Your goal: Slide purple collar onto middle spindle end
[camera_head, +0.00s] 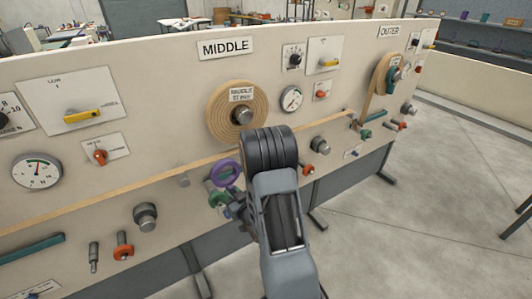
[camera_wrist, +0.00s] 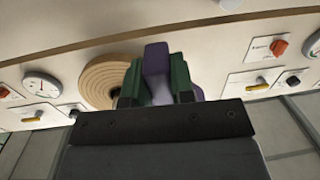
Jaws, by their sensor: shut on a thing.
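The purple collar (camera_head: 226,173) is a ring, held in front of the panel, below and left of the middle spindle. In the wrist view the collar (camera_wrist: 157,72) shows between the green fingers of my gripper (camera_wrist: 157,82). My gripper (camera_head: 221,191) is shut on the collar; my arm partly hides it in the head view. The middle spindle end (camera_head: 242,115) is a dark grey stub standing out of the tan wound coil (camera_head: 219,122) under the MIDDLE sign (camera_head: 226,48). The collar is apart from the spindle. In the wrist view the coil (camera_wrist: 103,82) is partly covered by the gripper and the spindle end is hidden.
A round gauge (camera_head: 291,99) and an orange knob (camera_head: 322,90) sit right of the coil. A tan strip (camera_head: 130,193) runs along the panel below. Grey rollers (camera_head: 146,216) and other knobs stick out. The outer coil (camera_head: 382,74) is at the far right.

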